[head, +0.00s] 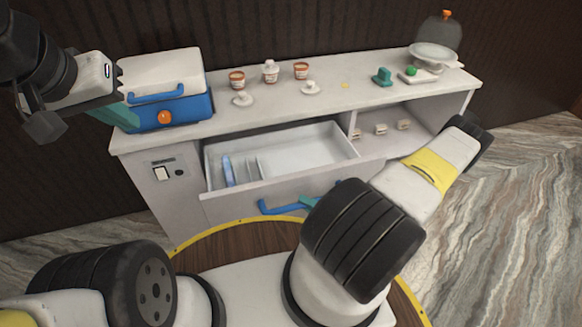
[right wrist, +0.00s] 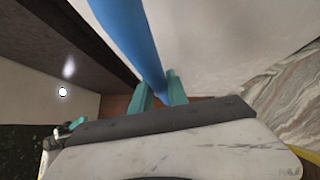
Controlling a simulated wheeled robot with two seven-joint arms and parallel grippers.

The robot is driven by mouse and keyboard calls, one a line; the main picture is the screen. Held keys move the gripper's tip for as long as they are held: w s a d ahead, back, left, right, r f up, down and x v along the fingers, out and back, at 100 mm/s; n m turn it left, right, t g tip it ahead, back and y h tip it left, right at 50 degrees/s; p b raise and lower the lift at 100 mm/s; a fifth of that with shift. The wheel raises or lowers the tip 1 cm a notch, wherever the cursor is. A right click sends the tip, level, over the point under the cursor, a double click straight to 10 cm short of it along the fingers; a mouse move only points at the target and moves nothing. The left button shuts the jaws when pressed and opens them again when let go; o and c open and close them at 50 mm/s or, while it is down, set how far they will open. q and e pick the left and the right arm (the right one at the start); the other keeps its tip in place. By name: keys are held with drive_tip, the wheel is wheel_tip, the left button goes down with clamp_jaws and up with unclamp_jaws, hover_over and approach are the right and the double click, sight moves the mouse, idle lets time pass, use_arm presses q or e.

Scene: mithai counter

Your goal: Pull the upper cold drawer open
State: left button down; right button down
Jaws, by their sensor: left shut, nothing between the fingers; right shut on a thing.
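The upper cold drawer (head: 225,203) is pulled out from the counter in the head view, with its inside showing. Its blue handle (head: 278,209) is on the front face. My right gripper (head: 311,200) is at the right part of this handle, mostly hidden behind my right arm. In the right wrist view, the teal fingers (right wrist: 161,91) are shut around the blue handle bar (right wrist: 133,35). My left gripper (head: 124,101) is shut and empty at the upper left, in front of the left end of the blue box.
The blue box (head: 180,112) with a white lid stands on the left of the counter top (head: 330,103). Several small tubs and lids, a teal item (head: 382,77) and a glass dome (head: 440,38) stand farther right. An open shelf (head: 400,140) is right of the drawer.

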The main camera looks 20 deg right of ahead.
drive_tip(key=shift+s+d+f, duration=0.1)
drive_tip(key=shift+s, duration=1.5)
drive_tip(key=c, duration=1.3)
unclamp_jaws()
drive_tip(key=v, duration=0.7)
drive_tip(key=shift+s+d, duration=0.3)
